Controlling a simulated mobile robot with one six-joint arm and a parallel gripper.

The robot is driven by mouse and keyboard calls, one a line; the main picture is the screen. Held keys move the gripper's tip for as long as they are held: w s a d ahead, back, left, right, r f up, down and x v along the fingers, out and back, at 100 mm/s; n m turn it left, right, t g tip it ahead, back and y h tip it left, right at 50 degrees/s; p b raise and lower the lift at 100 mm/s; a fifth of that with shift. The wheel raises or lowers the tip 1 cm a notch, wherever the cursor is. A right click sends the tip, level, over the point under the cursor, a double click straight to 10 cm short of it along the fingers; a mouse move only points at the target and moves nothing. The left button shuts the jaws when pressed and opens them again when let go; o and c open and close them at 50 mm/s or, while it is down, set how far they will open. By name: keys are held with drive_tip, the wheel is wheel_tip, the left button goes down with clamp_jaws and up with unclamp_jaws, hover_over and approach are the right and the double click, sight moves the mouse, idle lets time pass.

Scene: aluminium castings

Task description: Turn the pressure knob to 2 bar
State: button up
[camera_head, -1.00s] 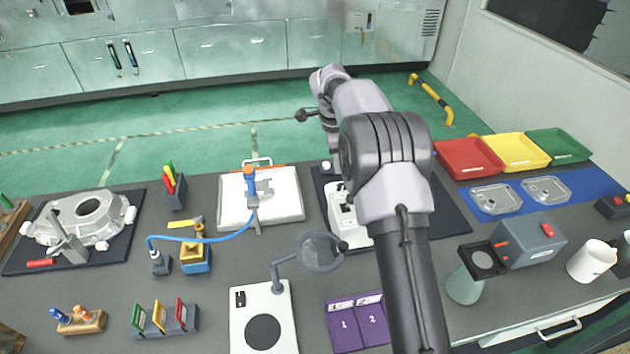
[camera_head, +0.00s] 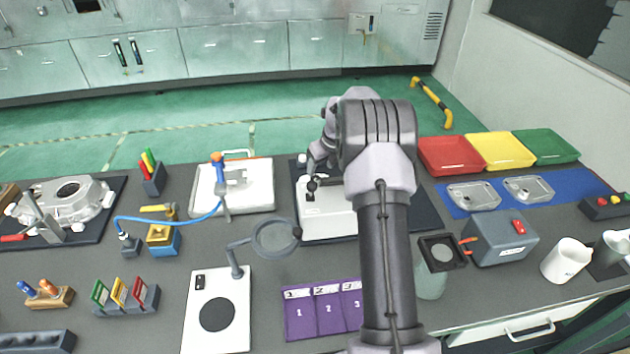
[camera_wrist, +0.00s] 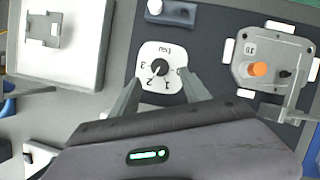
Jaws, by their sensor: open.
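The pressure knob (camera_wrist: 160,67) is black and round, in the middle of a white dial plate (camera_wrist: 150,50) in the wrist view. The plate has the numbers 1, 2 and 3, which appear upside down. A small light mark on the knob seems to face the lower left, near the 2, but is too small to read exactly. My gripper (camera_wrist: 160,76) is open, with one finger on each side of the dial; I cannot tell whether they touch the knob. In the head view my arm reaches over a white box (camera_head: 330,218), and the knob is not clear there.
A grey metal casting with an orange plug (camera_wrist: 258,69) stands right of the dial in the wrist view. A white tray (camera_head: 262,198) lies left of the white box. A magnifier (camera_head: 275,238) and purple numbered mats (camera_head: 300,327) are in front.

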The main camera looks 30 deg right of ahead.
sight(316, 178)
drive_tip(key=b+x, duration=0.1)
drive_tip(key=x, duration=0.5)
drive_tip(key=shift+w+f, duration=0.15)
drive_tip(key=shift+f, duration=0.25)
